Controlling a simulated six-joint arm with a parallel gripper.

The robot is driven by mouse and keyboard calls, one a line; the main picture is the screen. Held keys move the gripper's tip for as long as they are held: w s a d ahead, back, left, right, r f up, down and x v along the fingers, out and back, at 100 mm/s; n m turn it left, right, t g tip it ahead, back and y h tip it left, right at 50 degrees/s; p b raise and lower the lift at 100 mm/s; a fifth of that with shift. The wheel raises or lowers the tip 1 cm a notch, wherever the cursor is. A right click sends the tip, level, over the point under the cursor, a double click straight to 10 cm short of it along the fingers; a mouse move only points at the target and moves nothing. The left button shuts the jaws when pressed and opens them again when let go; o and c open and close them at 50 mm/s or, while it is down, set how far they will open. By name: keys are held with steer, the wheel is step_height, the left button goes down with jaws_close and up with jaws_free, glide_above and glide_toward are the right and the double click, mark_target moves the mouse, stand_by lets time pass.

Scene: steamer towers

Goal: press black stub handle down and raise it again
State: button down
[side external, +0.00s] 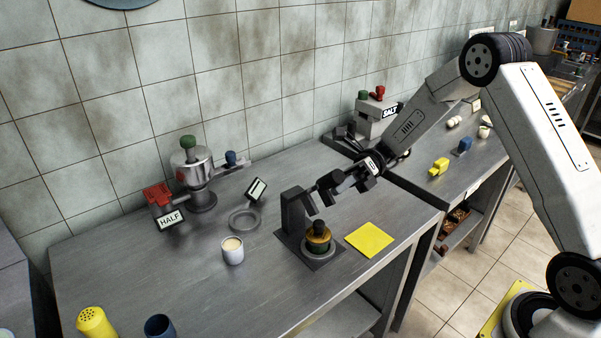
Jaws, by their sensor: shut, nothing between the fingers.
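A dark press stands near the front right of the steel bench, with an upright post (294,212) on a flat dark base plate (323,262). A round brass-coloured part with a dark top (318,240) sits on the plate in front of the post. My gripper (322,194) is shut and empty. It reaches in from the right, just above the brass-coloured part and close to the top of the post. The black stub handle cannot be told apart from the dark fingers and press parts there, and neither can any contact with it.
A yellow square (369,240) lies right of the press. A white cup (232,251) and grey ring (244,219) are left of it. A metal pot (193,175) with a HALF sign (170,220) stands farther back. The bench front middle is clear.

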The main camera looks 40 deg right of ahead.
steer(key=shift+w+r, duration=0.15)
steer(key=shift+r, duration=0.05)
steer(key=shift+w+r, duration=0.4)
steer(key=shift+r, duration=0.05)
steer(key=w+r, duration=0.1)
steer(key=w, duration=0.1)
steer(key=w+r, duration=0.2)
steer(key=shift+w+r, duration=0.15)
steer(key=shift+w, duration=0.1)
steer(key=w+r, duration=0.1)
steer(key=w, duration=0.8)
steer(key=shift+w+r, duration=0.35)
steer(key=shift+w, duration=0.05)
steer(key=shift+w+r, duration=0.1)
steer(key=shift+s+a+r, duration=0.1)
steer(key=shift+s, duration=0.15)
steer(key=s+d, duration=0.2)
steer(key=d, duration=0.7)
steer(key=shift+s+d, duration=0.15)
stand_by(0.6)
